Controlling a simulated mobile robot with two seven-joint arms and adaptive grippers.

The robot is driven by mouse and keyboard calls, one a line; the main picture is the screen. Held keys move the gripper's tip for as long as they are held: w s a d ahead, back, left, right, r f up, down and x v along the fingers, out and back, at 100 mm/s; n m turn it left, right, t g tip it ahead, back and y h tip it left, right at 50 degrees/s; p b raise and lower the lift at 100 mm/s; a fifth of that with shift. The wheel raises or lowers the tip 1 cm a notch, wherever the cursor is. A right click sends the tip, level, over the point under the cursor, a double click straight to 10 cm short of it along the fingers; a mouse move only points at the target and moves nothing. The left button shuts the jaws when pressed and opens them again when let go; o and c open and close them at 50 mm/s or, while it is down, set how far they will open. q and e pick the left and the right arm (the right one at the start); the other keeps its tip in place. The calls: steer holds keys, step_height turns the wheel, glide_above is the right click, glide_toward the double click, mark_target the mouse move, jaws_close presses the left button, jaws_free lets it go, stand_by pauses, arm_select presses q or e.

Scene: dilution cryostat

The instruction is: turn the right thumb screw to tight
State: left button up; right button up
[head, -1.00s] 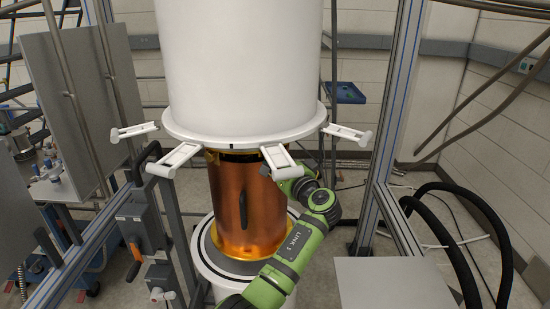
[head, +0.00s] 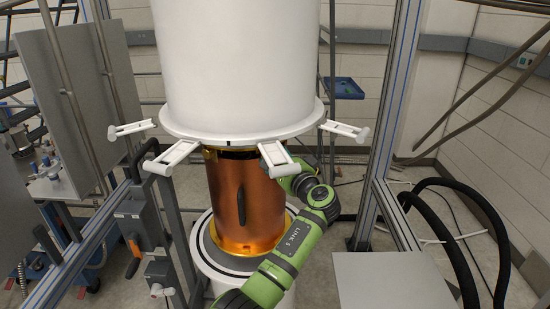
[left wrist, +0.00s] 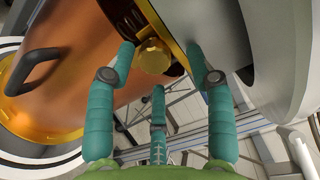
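In the left wrist view, a gold thumb screw (left wrist: 153,56) with a faceted head sits at the top of the copper can, just below the white flange. My left gripper (left wrist: 160,70) has its teal fingers spread, two at the sides of the screw and one below it. A gap shows between the screw and the right finger; whether the left finger touches it I cannot tell. In the head view, the copper can (head: 240,200) stands under the white vessel (head: 238,65). There the screw and my left fingers are hidden behind a white clamp arm (head: 278,158). My right gripper is not in view.
More white clamp arms (head: 172,158) stick out around the vessel's flange. A black handle (head: 241,207) is on the can's front. Metal frame posts (head: 395,100) stand on both sides. A grey box top (head: 392,280) and black hoses (head: 480,235) are at the lower right.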

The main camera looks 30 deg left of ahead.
arm_select(q)
steer(key=shift+f, duration=0.1)
steer(key=s+d+n+b, duration=0.5)
steer(key=n+b, duration=0.5)
steer(key=n, duration=0.7)
steer(key=w+d+f+m+h+b, duration=0.1)
steer(key=d+f+m+h, duration=0.1)
steer(key=f, duration=0.8)
steer(key=w+d+f+m+t+h+b, duration=0.1)
steer(key=f+m, duration=0.3)
steer(key=f, duration=0.6)
steer(key=w+d+f+m+h, duration=0.2)
steer(key=w+f+m+h, duration=0.1)
steer(key=f, duration=0.7)
steer(key=shift+d+t+h+b, duration=0.3)
steer(key=shift+h+b, duration=0.1)
